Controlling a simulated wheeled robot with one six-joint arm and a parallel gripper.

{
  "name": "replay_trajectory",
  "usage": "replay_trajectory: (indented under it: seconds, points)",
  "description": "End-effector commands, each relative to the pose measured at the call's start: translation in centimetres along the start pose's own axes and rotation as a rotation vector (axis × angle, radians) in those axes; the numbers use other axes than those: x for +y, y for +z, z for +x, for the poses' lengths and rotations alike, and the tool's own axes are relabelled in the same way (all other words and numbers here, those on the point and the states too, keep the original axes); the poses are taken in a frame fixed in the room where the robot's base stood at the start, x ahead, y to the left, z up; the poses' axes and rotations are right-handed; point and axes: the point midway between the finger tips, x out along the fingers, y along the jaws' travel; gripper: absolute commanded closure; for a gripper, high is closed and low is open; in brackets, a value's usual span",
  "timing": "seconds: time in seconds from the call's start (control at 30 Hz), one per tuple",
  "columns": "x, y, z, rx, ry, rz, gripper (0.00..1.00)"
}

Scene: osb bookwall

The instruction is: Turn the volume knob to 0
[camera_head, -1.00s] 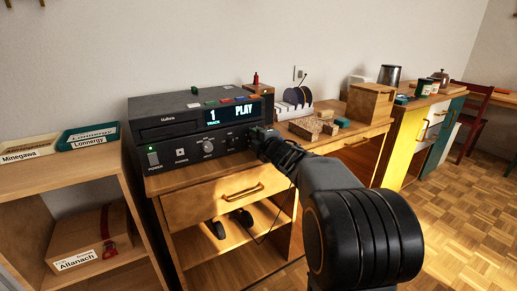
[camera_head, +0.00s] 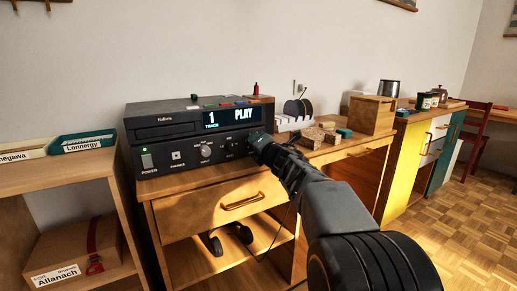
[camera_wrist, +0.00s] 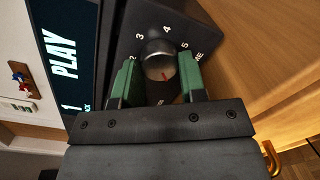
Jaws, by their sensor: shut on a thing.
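The red mark points down and slightly right in that picture, away from these digits. My gripper (camera_wrist: 160,78) is shut on the knob, with one green pad on each side. In the head view my gripper (camera_head: 254,142) is at the player's right end and hides the knob.
The player stands on a wooden cabinet (camera_head: 190,212); its display (camera_head: 230,116) reads "1 TRACK" and "PLAY". A white rack (camera_head: 294,123), small blocks and a wooden box (camera_head: 370,114) are to the right. A shelf unit (camera_head: 60,176) is at left.

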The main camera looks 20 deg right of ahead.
Motion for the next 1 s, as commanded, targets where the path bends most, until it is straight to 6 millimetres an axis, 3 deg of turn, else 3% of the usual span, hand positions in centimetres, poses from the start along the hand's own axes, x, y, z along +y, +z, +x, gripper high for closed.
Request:
replay_trajectory:
  seconds: [0.53,0.57,0.6,0.8,1.0]
  points:
    - [0.06,0.0,0.01,-0.001,0.002,-0.021,0.85]
    - [0.06,0.01,0.01,-0.001,0.002,-0.02,0.59]
    - [0.06,0.01,0.01,-0.001,0.002,-0.02,0.55]
    - [0.02,0.02,0.01,-0.001,0.001,-0.019,0.36]
    - [0.0,0.02,-0.01,-0.001,0.001,-0.018,0.36]
